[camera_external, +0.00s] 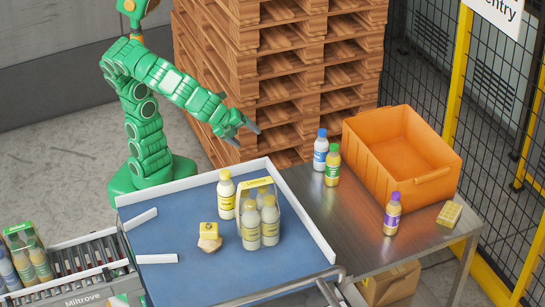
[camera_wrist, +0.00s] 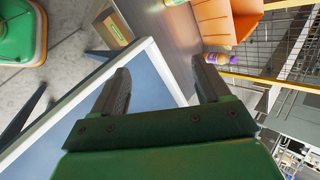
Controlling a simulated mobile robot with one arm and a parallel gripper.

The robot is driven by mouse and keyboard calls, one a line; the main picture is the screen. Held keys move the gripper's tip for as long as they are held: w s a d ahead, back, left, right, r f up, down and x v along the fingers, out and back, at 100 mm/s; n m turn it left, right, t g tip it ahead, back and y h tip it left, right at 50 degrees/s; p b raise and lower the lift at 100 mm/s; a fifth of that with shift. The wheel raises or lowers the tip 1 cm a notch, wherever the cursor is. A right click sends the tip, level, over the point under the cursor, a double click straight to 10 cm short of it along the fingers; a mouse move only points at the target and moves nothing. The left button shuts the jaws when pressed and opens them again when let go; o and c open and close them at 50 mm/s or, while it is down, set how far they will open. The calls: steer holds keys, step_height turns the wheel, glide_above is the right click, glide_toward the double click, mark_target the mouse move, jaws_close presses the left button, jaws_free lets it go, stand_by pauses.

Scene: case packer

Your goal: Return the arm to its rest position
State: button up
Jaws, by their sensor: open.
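My green arm reaches out from its base at the left in the external view. My gripper (camera_external: 245,130) is up in the air at the back edge of the blue table (camera_external: 180,275), in front of the pallet stack. In the wrist view my gripper (camera_wrist: 160,88) has its two dark fingers apart with nothing between them. A pack of bottles with a yellow carrier (camera_external: 258,184) stands on the blue table.
A steel table (camera_external: 345,227) holds an orange crate (camera_external: 436,176), a blue-capped bottle (camera_external: 320,150), a green bottle (camera_external: 332,166), a purple-capped bottle (camera_external: 392,215) and a yellow box (camera_external: 449,213). Wooden pallets (camera_external: 285,70) rise behind. A conveyor (camera_external: 85,265) carries bottle packs at left.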

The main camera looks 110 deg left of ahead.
steer(key=s+a+f+n+g, duration=0.2)
steer(key=s+a+f+n, duration=0.25)
steer(key=s+a, duration=0.2)
steer(key=s+a+f+n+g+h, duration=0.1)
steer(key=s+f+n+g+h, duration=0.1)
steer(key=s+f, duration=0.3)
steer(key=s+a+f+n+g+h, duration=0.1)
steer(key=s+f+n+g+h, duration=0.2)
steer(key=s, duration=1.1)
step_height(320, 180, down, 3)
steer(key=shift+s+f+n+h, duration=0.2)
steer(key=shift+n+h, duration=0.1)
steer(key=shift+n, duration=0.95)
steer(key=shift+a, duration=0.1)
